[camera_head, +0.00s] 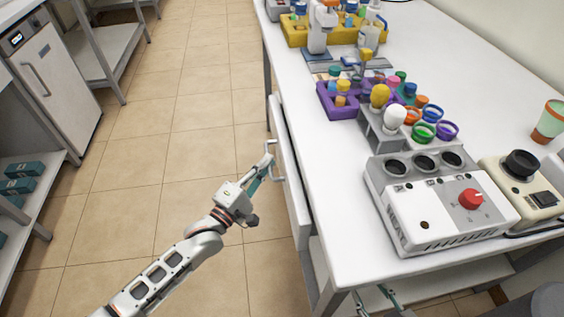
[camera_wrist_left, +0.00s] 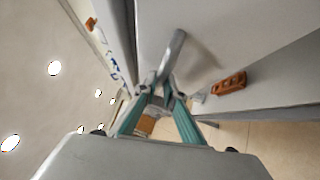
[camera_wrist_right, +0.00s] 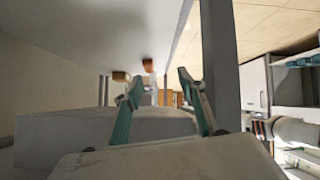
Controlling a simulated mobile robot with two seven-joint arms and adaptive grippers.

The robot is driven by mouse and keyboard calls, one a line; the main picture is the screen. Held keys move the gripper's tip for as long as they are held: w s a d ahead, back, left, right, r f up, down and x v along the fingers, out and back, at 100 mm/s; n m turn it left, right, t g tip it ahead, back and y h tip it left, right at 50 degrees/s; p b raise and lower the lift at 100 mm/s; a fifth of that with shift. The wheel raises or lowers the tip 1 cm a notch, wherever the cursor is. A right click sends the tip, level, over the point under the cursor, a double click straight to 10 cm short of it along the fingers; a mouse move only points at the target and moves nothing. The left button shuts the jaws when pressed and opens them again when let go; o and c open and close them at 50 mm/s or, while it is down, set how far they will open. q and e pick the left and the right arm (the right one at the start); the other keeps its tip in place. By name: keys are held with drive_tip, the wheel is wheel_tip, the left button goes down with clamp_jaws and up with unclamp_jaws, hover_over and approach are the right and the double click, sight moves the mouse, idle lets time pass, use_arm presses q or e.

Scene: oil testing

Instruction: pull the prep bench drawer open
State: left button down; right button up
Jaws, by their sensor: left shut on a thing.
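The prep bench (camera_head: 330,215) is a long white-topped table. Its drawer (camera_head: 293,195) is a pale front panel on the bench's left side, running along the edge of the top. I cannot tell for sure how far out it stands. A metal bar handle (camera_head: 275,158) sits on the panel and also shows in the left wrist view (camera_wrist_left: 176,48). My left gripper (camera_head: 266,166) is shut on the handle, its teal fingers meeting around the bar in the left wrist view (camera_wrist_left: 160,90). My right gripper (camera_wrist_right: 158,82) is open and empty, low by the bench's near end.
On the bench top stand a white control box (camera_head: 440,205) with a red knob, a purple rack (camera_head: 338,101), several coloured-cap vials and a yellow tray (camera_head: 293,33). The tiled floor (camera_head: 180,130) left of the drawer is clear. A white cabinet (camera_head: 50,80) stands across the aisle.

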use_arm(q)
drive_tip(key=s+a, duration=0.2)
drive_tip(key=a, duration=1)
drive_tip(key=s+a, duration=0.3)
drive_tip(key=a, duration=0.9)
use_arm(e)
drive_tip(key=shift+s+d+f, duration=0.15)
drive_tip(key=shift+s, duration=0.2)
use_arm(q)
drive_tip(key=c, duration=2.1)
unclamp_jaws()
drive_tip(key=shift+c, duration=0.2)
use_arm(e)
drive_tip(key=shift+f, duration=0.1)
use_arm(q)
drive_tip(key=v, duration=1.2)
